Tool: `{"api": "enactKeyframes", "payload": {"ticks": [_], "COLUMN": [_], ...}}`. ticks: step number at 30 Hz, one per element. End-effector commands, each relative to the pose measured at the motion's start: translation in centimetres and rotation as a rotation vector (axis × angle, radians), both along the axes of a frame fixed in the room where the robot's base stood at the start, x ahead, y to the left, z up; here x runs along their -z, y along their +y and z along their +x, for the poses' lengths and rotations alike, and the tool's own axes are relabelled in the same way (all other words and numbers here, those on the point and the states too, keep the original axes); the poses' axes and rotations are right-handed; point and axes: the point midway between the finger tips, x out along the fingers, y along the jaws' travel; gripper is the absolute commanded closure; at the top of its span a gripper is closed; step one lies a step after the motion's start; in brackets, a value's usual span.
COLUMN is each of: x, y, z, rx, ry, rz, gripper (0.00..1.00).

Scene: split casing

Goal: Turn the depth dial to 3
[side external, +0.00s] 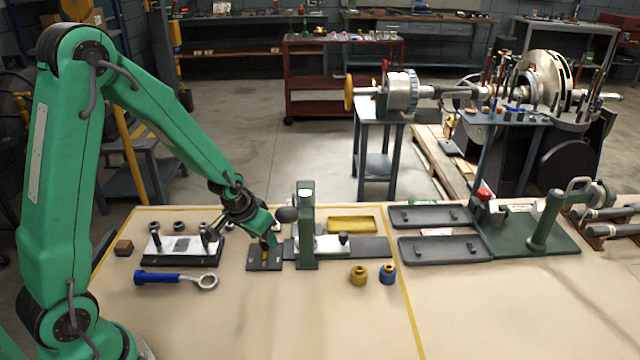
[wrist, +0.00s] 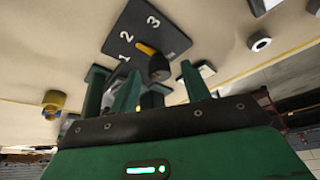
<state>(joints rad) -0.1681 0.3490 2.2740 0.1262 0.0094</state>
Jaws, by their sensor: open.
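The depth dial has a dark plate (wrist: 178,40) with white numerals 1, 2 and 3, and a black knob (wrist: 158,68) with an orange pointer (wrist: 146,48). The pointer points roughly at the 2. In the side view the dial plate (side external: 257,265) lies flat on the bench, partly hidden by my gripper (side external: 268,243), which points down over it. In the wrist view my gripper (wrist: 160,70) is open, with its green fingers on either side of the knob. I cannot tell whether they touch it.
A green upright post (side external: 306,235) stands close to the right of the dial. Two small knobs (side external: 358,274) sit in front right. The front of the bench is clear.

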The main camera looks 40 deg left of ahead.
Motion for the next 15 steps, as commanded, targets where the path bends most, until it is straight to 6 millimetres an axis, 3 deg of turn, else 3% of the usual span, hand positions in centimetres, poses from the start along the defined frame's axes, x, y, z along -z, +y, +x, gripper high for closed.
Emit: {"api": "enactKeyframes", "payload": {"ticks": [13, 15], "x": [0.53, 0.53], "y": [0.04, 0.04], "z": [0.23, 0.23], "rx": [0.000, 0.000], "ry": [-0.001, -0.001], "rz": [0.000, 0.000], "gripper": [0.53, 0.63]}}
